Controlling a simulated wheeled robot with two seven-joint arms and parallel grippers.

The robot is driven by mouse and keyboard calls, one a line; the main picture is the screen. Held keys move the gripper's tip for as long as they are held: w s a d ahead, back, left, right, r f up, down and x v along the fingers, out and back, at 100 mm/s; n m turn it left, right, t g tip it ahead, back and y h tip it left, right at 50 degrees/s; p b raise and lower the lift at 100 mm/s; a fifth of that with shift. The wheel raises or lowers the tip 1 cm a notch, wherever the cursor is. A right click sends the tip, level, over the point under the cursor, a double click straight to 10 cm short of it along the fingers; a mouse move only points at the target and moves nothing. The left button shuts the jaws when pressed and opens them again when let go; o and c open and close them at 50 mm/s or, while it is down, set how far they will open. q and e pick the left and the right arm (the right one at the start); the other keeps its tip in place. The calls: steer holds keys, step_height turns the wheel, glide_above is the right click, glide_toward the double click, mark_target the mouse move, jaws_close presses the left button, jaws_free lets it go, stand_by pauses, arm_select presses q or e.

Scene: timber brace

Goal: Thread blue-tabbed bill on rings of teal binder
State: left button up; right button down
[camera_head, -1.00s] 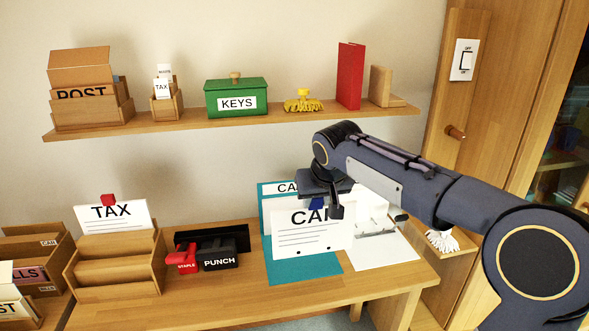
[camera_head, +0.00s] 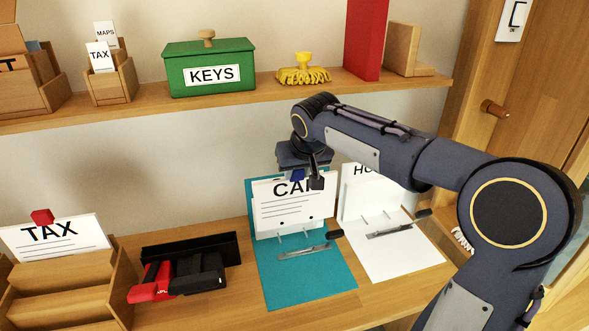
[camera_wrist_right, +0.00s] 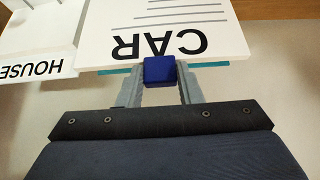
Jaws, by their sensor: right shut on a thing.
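The blue-tabbed bill (camera_head: 293,212) is a white sheet with "CAR" lettering and dark holes near its lower edge. It hangs upright in front of the teal binder's upright cover. My right gripper (camera_head: 308,178) is shut on its blue tab, which shows between the fingers in the right wrist view (camera_wrist_right: 159,71). The teal binder (camera_head: 300,282) lies open on the desk, with pale rings and a metal lever with a black end on its base. The bill's lower edge is just above the rings; I cannot tell whether they touch. My left gripper is out of view.
A white "HOUSE" binder (camera_head: 400,256) lies open to the right of the teal one. A black and red punch and stapler set (camera_head: 188,270) and a wooden TAX holder (camera_head: 75,290) stand to the left. A shelf (camera_head: 150,107) runs above, holding a green KEYS box (camera_head: 211,70).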

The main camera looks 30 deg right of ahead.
mark_target(296, 207)
steer(key=shift+r, duration=0.15)
step_height(296, 207, down, 10)
steer(key=b, duration=0.7)
steer(key=shift+s+r, duration=0.1)
steer(key=shift+r, duration=0.05)
steer(key=shift+f+b, duration=0.2)
steer(key=shift+b, duration=0.1)
stand_by(0.6)
steer(key=shift+w+d+p, duration=0.2)
steer(key=shift+w+p, duration=0.3)
steer(key=shift+w, duration=0.3)
steer(key=shift+w+d+p, duration=0.15)
steer(key=shift+w+p, duration=0.3)
steer(key=shift+w, duration=0.4)
steer(key=shift+w+d+p, duration=0.2)
steer(key=shift+w+p, duration=0.3)
steer(key=shift+w, duration=0.3)
stand_by(2.2)
steer(key=shift+c, duration=2.3)
jaws_free()
